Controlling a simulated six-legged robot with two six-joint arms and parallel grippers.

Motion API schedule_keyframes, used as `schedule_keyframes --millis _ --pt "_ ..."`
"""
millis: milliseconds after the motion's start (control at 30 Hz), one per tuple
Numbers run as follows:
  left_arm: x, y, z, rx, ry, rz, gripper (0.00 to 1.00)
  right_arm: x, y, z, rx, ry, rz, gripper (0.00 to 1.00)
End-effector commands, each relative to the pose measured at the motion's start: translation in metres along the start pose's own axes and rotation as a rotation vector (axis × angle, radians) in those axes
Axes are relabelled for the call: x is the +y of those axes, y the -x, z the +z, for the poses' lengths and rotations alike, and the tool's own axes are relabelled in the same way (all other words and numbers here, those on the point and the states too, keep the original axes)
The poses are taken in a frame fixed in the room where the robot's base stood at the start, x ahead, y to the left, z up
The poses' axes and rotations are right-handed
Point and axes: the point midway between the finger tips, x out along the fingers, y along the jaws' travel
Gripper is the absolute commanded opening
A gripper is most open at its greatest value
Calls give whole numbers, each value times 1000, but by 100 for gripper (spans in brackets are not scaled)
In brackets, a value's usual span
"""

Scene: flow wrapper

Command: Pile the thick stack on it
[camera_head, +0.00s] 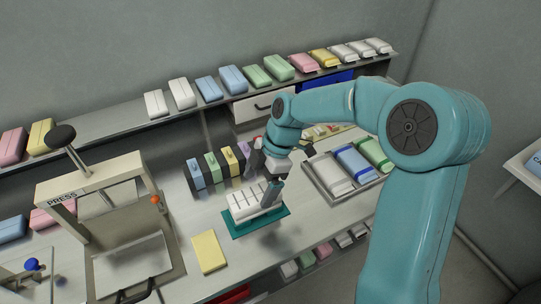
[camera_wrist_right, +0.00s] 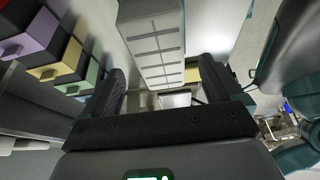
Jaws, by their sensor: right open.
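A thick white stack with dark slots across its top (camera_head: 255,200) sits on a teal mat (camera_head: 262,226) at mid-table. It also shows in the right wrist view (camera_wrist_right: 153,38), its near end reaching between the fingers. My right gripper (camera_head: 272,193) is pointed down at the right side of this stack. In the right wrist view my right gripper (camera_wrist_right: 161,85) is open. I cannot tell whether a finger touches the stack. The gripper hides part of the stack's right end. My left gripper is in neither view.
A yellow slab (camera_head: 209,252) lies left of the mat. The press (camera_head: 90,178) stands at left. Dark blocks with coloured faces (camera_head: 212,168) stand behind the stack. A tray (camera_head: 320,188) of white, blue and green packs is at right. A shelf of packs (camera_head: 130,117) runs behind.

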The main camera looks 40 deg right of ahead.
Motion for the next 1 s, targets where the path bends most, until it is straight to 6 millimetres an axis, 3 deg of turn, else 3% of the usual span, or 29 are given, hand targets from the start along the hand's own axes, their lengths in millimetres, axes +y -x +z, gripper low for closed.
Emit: schedule_keyframes --millis 300,500,700,1000 --pt "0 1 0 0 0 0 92 1 86 0 -1 -1 6 93" --pt "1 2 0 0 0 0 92 1 122 0 0 -1 3 93" --pt "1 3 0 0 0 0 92 0 134 0 0 -1 1 93" --pt "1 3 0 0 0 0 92 0 135 0 0 -1 1 93"
